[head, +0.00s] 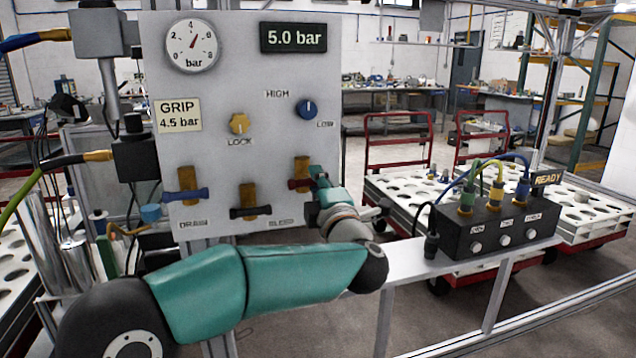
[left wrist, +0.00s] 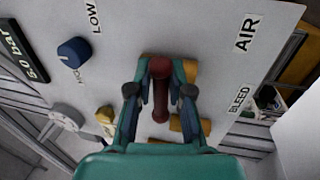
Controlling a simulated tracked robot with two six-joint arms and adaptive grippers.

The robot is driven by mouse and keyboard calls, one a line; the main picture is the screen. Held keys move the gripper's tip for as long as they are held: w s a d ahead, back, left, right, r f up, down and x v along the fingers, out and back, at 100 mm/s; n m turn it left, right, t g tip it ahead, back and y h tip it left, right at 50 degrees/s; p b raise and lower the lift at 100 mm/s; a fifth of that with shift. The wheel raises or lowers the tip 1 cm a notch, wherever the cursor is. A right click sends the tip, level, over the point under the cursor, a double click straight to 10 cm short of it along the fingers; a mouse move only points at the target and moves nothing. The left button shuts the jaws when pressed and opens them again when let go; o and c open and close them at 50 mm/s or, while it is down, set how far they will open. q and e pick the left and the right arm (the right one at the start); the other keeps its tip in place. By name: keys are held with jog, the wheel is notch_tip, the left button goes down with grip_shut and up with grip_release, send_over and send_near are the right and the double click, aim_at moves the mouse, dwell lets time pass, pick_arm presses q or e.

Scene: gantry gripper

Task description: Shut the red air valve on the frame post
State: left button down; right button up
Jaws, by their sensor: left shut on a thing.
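The red air valve (head: 301,169) has a brass body and a red handle, at the lower right of the grey panel (head: 205,105). My left gripper (head: 314,182) is shut on the red handle and hides part of it in the head view. In the left wrist view the red handle (left wrist: 160,92) stands between the two fingers of my left gripper (left wrist: 160,91). The handle appears to lie crosswise to its brass body. The AIR label (left wrist: 247,34) shows beside it in the wrist view. My right gripper is not in view.
A black-handled BLEED valve (head: 250,203) and a blue-handled valve (head: 186,190) sit left of the red one. A yellow LOCK knob (head: 239,123) and blue knob (head: 307,108) are above. The gauge (head: 192,45) reads about 5. A black connector box (head: 498,228) stands right.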

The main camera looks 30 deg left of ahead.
pick_arm(q)
jog(key=shift+w+d+f, duration=0.15)
jog(key=shift+d+f, duration=0.05)
jog(key=shift+f, duration=0.05)
jog(key=c, duration=1.1)
grip_release()
jog(key=shift+w, duration=0.1)
jog(key=shift+c, duration=0.2)
jog(key=shift+a+r, duration=0.1)
jog(key=v, duration=1.2)
